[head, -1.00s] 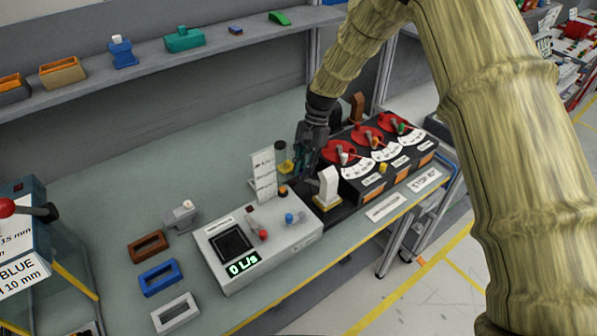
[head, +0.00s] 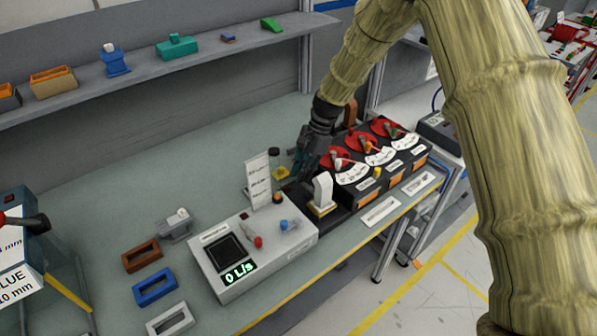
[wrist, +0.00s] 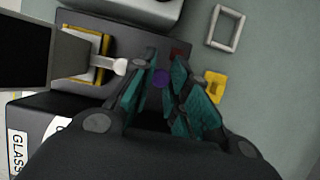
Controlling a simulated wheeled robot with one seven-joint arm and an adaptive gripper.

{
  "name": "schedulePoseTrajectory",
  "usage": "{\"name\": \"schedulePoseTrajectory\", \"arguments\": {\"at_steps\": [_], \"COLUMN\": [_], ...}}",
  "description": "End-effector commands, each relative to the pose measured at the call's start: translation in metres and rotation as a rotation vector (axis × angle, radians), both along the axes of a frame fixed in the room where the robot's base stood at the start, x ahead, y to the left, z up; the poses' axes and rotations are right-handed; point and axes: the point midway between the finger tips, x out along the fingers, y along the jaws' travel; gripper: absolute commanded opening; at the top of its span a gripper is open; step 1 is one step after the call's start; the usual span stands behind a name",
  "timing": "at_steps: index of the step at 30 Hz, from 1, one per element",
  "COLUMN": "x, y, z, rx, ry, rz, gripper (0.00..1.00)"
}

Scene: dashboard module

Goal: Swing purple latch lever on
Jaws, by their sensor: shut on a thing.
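The purple latch lever shows in the wrist view as a round purple knob (wrist: 161,77) between my teal fingertips. My gripper (wrist: 163,88) is shut on it, with fingers on both sides. The rest of the lever is hidden by the fingers. In the head view my gripper (head: 301,172) is low over the dark panel, behind the white switch lever and left of the red dials. The purple lever cannot be made out there.
A white switch lever on a yellow-edged base (head: 321,196) stands close to my gripper. A grey console reading 0 L/s (head: 258,243) is in front, left. Red-dial units (head: 381,158) stand to the right. A yellow piece (wrist: 214,87) lies near the fingers.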

Motion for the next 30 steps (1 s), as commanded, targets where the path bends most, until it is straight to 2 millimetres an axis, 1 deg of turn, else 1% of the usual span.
{"name": "schedulePoseTrajectory", "arguments": {"at_steps": [5, 6, 8, 9, 18, 22, 26, 30], "x": [-0.001, -0.001, -0.001, -0.001, 0.0, 0.002, 0.006, 0.011], "y": [-0.002, -0.002, -0.002, -0.002, 0.0, -0.002, -0.007, -0.015], "z": [-0.001, -0.001, -0.001, -0.001, 0.0, 0.006, 0.022, 0.045], "rx": [-0.003, -0.003, -0.003, -0.003, -0.001, -0.001, -0.001, 0.0], "ry": [0.002, 0.002, 0.002, 0.002, 0.0, 0.0, -0.003, -0.002], "rz": [-0.001, -0.001, 0.0, 0.0, 0.003, 0.002, 0.001, 0.0], "gripper": [0.0, 0.2, 0.31, 0.38, 0.38, 0.38, 0.38, 0.38]}}
